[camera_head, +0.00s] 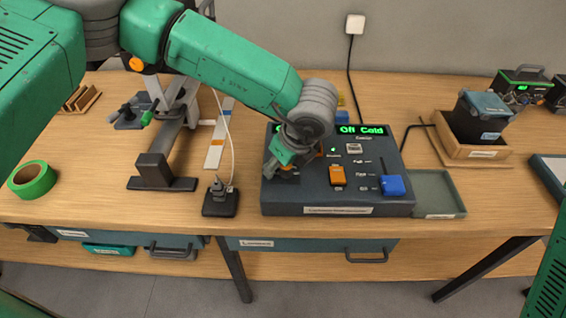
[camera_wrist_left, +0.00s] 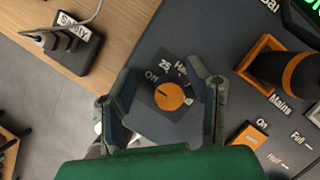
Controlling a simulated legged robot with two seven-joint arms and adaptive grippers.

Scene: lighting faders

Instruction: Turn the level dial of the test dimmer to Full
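The test dimmer's level dial (camera_wrist_left: 172,96) shows in the left wrist view as an orange-capped knob with a dark pointer mark, on a dark panel. My left gripper (camera_wrist_left: 163,88) is open, with one finger on each side of the dial and visible gaps between. In the head view my left gripper (camera_head: 279,172) comes down over the left part of the dark control box (camera_head: 335,211) and hides the dial. My right gripper is out of view.
The box also carries an orange switch (camera_head: 337,176), a blue part (camera_head: 392,186) and a green display (camera_head: 361,130). A black power socket (camera_head: 220,203) with a plug stands left of it, an empty tray (camera_head: 437,192) right. Green tape (camera_head: 32,180) lies far left.

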